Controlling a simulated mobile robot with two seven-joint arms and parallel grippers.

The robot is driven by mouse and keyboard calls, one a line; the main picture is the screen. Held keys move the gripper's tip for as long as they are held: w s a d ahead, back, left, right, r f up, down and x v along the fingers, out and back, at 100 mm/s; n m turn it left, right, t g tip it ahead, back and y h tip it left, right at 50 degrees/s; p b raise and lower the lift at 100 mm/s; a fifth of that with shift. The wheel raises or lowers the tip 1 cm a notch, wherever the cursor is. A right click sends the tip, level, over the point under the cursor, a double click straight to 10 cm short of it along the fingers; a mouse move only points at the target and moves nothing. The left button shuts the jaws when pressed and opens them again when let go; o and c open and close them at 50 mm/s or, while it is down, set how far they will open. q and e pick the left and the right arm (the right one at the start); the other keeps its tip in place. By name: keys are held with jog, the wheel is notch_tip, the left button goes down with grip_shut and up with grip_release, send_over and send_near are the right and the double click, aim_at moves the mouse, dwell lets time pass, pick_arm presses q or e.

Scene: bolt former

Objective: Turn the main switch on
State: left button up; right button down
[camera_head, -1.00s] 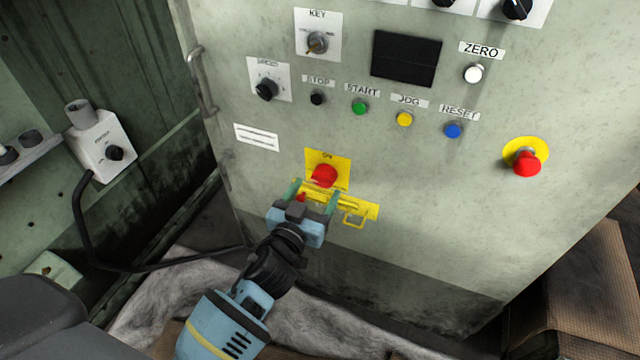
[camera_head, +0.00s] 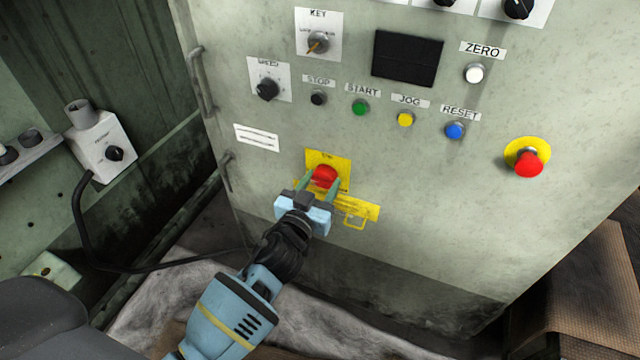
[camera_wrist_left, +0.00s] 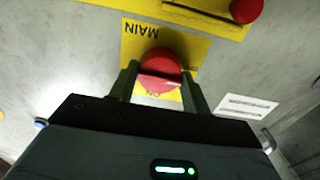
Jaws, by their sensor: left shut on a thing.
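The main switch is a red rotary knob (camera_head: 325,175) on a yellow plate (camera_head: 343,165), low on the grey-green cabinet front. In the left wrist view the knob (camera_wrist_left: 160,72) sits between my fingers, and the yellow plate with the word MAIN (camera_wrist_left: 140,38) shows around it. My left gripper (camera_head: 318,186) is shut on the knob, one finger on each side; it also shows in the left wrist view (camera_wrist_left: 160,82). The fingers hide parts of the knob's sides. My right gripper is not in view.
A yellow hasp bar (camera_head: 358,208) is just below the switch. A red emergency button (camera_head: 528,163) sticks out at the right. Above are a row of small buttons, a key switch (camera_head: 319,42) and a speed knob (camera_head: 267,88). A handle (camera_head: 203,85) runs along the cabinet's left edge.

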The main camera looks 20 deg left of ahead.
pick_arm(q)
jog(key=shift+m, duration=0.3)
jog(key=m, duration=0.3)
jog(key=shift+m+p, duration=0.35)
jog(key=shift+m, duration=0.05)
jog(key=m, duration=0.4)
jog(key=m+p, duration=0.1)
jog(key=m, duration=0.4)
jog(key=shift+m, duration=0.4)
jog(key=m, duration=0.2)
jog(key=shift+m, duration=0.8)
jog(key=o, duration=1)
jog(key=shift+c, duration=0.2)
